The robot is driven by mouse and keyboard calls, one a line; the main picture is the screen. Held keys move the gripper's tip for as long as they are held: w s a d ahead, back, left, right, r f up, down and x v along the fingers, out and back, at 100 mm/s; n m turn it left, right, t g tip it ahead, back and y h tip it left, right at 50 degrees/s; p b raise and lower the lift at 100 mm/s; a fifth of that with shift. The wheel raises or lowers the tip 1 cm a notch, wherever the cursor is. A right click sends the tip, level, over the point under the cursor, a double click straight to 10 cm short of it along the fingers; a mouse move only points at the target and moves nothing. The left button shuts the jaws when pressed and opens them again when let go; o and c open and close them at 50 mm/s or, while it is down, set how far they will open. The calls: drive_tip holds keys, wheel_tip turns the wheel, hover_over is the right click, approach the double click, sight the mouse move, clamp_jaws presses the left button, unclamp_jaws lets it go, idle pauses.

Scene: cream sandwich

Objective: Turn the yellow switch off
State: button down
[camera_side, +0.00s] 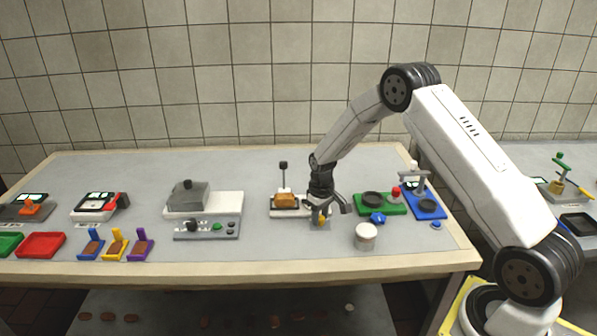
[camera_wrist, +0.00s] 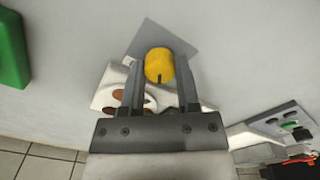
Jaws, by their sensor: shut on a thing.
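The yellow switch (camera_wrist: 159,66) is a round knob with a dark mark, on a grey plate (camera_wrist: 185,45) in the wrist view. My gripper (camera_wrist: 160,72) has one finger on each side of it and is shut on it. In the side view, my gripper (camera_side: 320,212) points down at the table, and the yellow switch (camera_side: 320,222) shows only as a small yellow spot between the fingers. Its base is mostly hidden there, and I cannot tell its on or off setting.
A bread machine with a lever (camera_side: 284,201) stands close behind my gripper. A white round container (camera_side: 366,237) and a green base (camera_side: 380,204) are to the right. A grey control panel (camera_side: 207,228) is to the left. The table front below my gripper is clear.

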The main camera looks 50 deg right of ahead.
idle(0.4)
drive_tip(key=shift+c, duration=1.6)
unclamp_jaws()
drive_tip(key=shift+r, duration=0.15)
drive_tip(key=shift+r, duration=3.8)
drive_tip(key=shift+a, duration=0.1)
drive_tip(key=s+a+r+t, duration=0.1)
drive_tip(key=s+a+r, duration=0.2)
drive_tip(key=s+a, duration=0.4)
drive_tip(key=s+a+r+t, duration=0.1)
drive_tip(key=s+a+r, duration=0.2)
drive_tip(key=s+a, duration=0.4)
drive_tip(key=s, duration=0.6)
drive_tip(key=shift+s+a+n+t, duration=0.15)
drive_tip(key=shift+a+n+t, duration=0.15)
drive_tip(key=shift+a+n, duration=0.1)
